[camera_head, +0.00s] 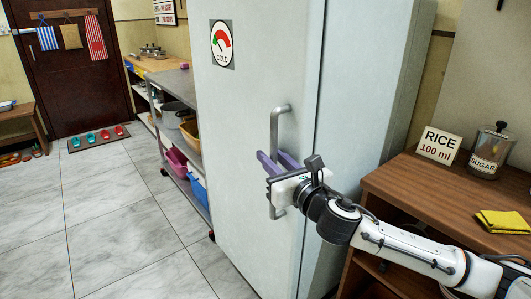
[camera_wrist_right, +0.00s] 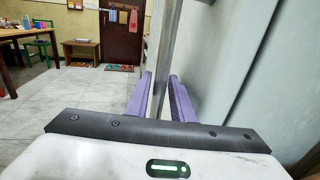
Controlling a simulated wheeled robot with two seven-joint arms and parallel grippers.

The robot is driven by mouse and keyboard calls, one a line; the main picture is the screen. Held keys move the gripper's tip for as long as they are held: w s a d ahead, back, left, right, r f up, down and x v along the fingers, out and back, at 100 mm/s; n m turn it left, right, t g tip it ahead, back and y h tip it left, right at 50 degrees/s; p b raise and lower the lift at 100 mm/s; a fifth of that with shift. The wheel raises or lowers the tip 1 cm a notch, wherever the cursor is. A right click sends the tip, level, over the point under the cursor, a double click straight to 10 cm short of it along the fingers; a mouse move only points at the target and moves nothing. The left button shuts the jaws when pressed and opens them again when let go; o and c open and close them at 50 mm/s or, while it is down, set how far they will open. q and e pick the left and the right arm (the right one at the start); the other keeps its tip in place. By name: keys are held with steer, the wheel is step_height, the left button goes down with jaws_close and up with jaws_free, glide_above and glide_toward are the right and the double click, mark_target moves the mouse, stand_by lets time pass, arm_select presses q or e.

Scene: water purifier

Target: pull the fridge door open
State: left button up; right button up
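The tall pale fridge door (camera_head: 255,60) has a round COLD gauge sign near its top and looks closed against the body. Its grey bar handle (camera_head: 274,132) stands upright near the door's right edge. My right gripper (camera_head: 277,162) reaches in from the right at the handle's middle height, with its purple fingers on either side of the bar. In the right wrist view, the handle (camera_wrist_right: 167,45) runs between the two fingers (camera_wrist_right: 161,75). The fingers look apart, with some gap beside the bar; contact is hard to tell. My left gripper is not in view.
A wooden table (camera_head: 405,190) right of the fridge holds a RICE sign (camera_head: 439,145), a sugar jar (camera_head: 491,150) and a yellow cloth (camera_head: 503,221). A shelf cart (camera_head: 184,85) with bins stands left of the fridge. The tiled floor (camera_head: 110,220) before the door is clear.

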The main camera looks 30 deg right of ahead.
mark_target(266, 152)
steer(key=shift+w+d, duration=0.15)
steer(key=shift+w, duration=1.4)
jaws_close()
